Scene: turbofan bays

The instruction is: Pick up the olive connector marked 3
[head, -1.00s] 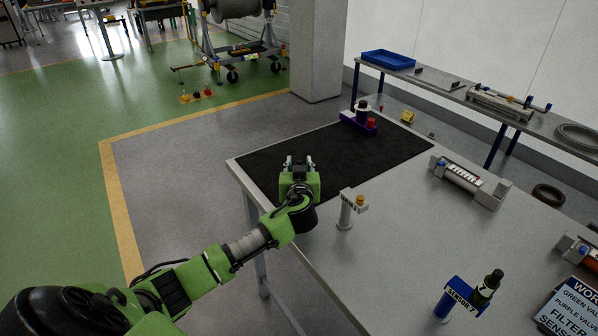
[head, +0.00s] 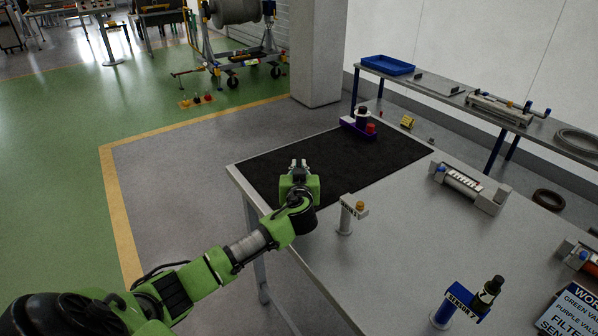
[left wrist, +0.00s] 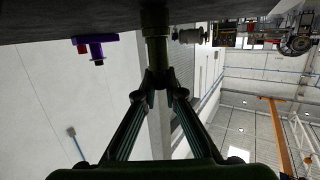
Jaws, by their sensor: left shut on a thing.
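My left gripper (head: 299,164) is over the near part of the black mat in the head view, with its fingers close together. In the left wrist view the fingertips (left wrist: 159,92) are shut on a dark olive, upright-looking cylindrical piece, the olive connector (left wrist: 157,50). Its far end meets the dark mat surface along the top of that picture. I cannot make out a 3 on it. In the head view the gripper hides the connector. My right gripper is not in view.
The black mat (head: 270,170) also bears a purple block (head: 350,130) with dark and red parts. A blue sensor holder (head: 458,298) and a grey fixture (head: 470,188) stand further right.

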